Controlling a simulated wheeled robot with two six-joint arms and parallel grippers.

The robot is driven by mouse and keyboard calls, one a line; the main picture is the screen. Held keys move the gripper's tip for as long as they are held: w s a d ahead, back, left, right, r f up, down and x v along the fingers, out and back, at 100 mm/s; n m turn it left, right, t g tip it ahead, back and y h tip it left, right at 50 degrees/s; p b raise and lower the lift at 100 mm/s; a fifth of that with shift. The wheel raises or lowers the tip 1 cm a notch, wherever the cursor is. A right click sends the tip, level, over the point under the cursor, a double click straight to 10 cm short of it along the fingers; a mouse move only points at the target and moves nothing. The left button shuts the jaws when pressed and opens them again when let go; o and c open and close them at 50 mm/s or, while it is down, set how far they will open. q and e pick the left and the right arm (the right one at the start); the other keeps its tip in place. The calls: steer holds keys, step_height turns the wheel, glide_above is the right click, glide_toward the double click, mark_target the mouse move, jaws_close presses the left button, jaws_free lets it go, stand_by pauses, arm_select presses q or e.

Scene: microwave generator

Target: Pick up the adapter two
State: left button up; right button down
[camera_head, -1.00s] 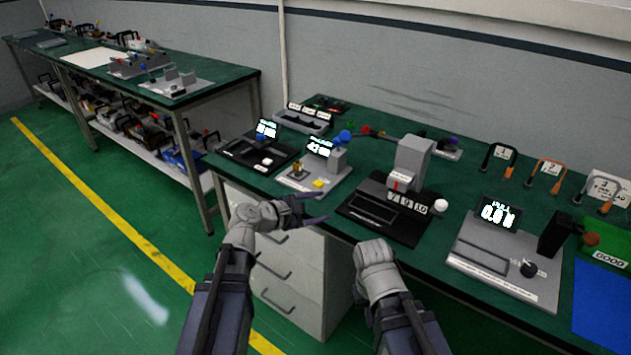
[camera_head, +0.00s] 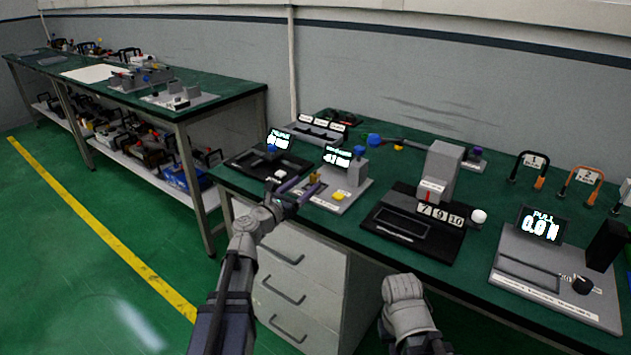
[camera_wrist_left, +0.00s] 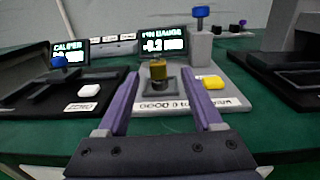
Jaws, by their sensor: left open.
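A small brass-coloured cylindrical piece (camera_head: 314,178), likely the adapter, stands upright on the grey pin gauge station (camera_head: 352,197). No label on it can be read. In the left wrist view the piece (camera_wrist_left: 158,70) sits on a dark base, between and a little beyond my purple fingertips. My left gripper (camera_head: 296,188) is open, with nothing held, at the front left of that station. My right arm's pale wrist shows low in the head view; its gripper fingers do not show.
A yellow button (camera_wrist_left: 213,82) is just right of the piece, and a blue-topped post (camera_wrist_left: 201,40) stands behind it. The black caliper station (camera_head: 262,164) is on the left. A black station with a grey column (camera_head: 438,172) is on the right.

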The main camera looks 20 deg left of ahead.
mark_target(313, 177)
arm_select(q)
steer(key=shift+x, duration=2.6)
steer(key=shift+a, duration=0.2)
steer(key=shift+c, duration=0.4)
jaws_close()
